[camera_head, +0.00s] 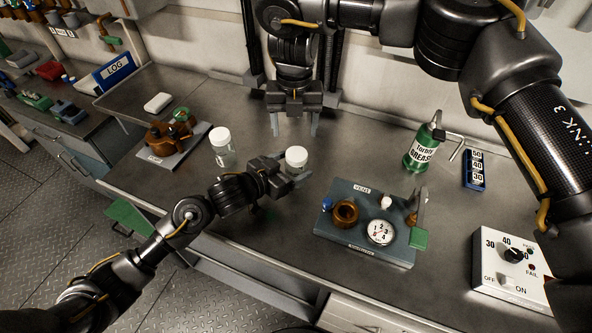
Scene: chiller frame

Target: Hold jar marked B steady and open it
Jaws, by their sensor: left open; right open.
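Two clear jars with white lids stand on the grey bench. One jar (223,148) is left of centre, and the other jar (296,159) is at my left gripper. No letter is readable on either, so I cannot tell which is B. My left gripper (293,178) is open, with its fingers at the second jar's lower body, partly hiding it; I cannot tell whether they touch it. My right gripper (294,125) is open and empty, pointing down behind and above that jar, clear of its lid.
A blue-grey fixture (350,228) with a gauge (381,232) stands right of centre. A green grease bottle (420,148), a number block (474,170) and a switch box (510,268) are further right. A brown valve (170,135) sits on a plate at left.

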